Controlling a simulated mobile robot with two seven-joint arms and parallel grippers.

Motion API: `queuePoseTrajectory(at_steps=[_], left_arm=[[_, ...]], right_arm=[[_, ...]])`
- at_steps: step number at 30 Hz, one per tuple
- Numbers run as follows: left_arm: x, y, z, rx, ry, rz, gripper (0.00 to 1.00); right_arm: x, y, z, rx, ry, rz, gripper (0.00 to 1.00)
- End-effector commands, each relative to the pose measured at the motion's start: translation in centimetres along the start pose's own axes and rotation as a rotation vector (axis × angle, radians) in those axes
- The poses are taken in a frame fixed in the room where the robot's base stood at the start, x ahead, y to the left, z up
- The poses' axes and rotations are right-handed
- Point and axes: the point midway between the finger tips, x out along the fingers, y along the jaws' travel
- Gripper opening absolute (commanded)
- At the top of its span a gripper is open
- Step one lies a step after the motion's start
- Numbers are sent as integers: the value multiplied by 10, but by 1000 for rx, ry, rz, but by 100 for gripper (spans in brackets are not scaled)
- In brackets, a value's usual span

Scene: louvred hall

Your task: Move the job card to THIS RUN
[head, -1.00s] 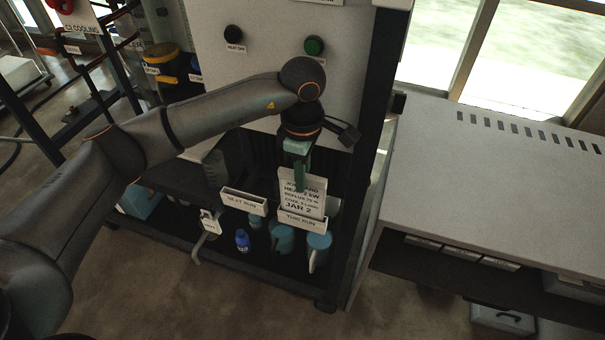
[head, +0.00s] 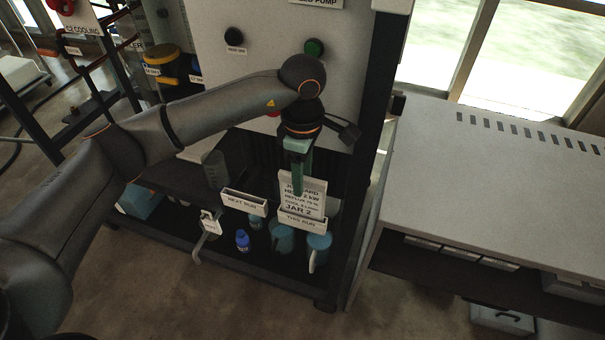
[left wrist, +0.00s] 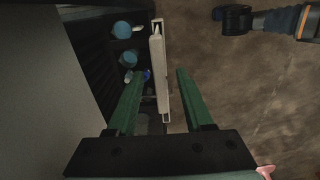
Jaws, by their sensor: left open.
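The white job card (head: 313,192) stands upright in the THIS RUN holder (head: 304,225), its lower edge hidden behind the holder's front. It reads JAR 2. My left gripper (head: 299,190) is in front of the card's upper left part in the head view and covers some of its print. Its green fingers are apart; the left wrist view shows them open (left wrist: 160,74), with a white strip (left wrist: 157,70) seen between them. I cannot tell there whether this is card or holder, or whether a finger touches the card. My right gripper is not in view.
The NEXT RUN holder (head: 244,201) is just left and looks empty. A dark rack post is close on the right, then a grey cabinet (head: 480,190).

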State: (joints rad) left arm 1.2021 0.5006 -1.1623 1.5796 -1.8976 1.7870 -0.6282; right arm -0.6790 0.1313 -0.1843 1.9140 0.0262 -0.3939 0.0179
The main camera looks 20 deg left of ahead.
Motion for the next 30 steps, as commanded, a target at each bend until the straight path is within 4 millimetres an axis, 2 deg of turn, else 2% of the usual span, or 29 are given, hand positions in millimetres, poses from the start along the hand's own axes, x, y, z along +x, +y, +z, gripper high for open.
queuePoseTrajectory(at_steps=[3,14,25,30], left_arm=[[-18,0,0,-1,1,2,52],[-60,0,0,0,1,2,52],[-63,0,0,0,0,1,52],[-80,1,0,0,0,5,52]], right_arm=[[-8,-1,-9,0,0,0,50],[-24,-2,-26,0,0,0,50],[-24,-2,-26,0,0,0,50],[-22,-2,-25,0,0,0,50]])
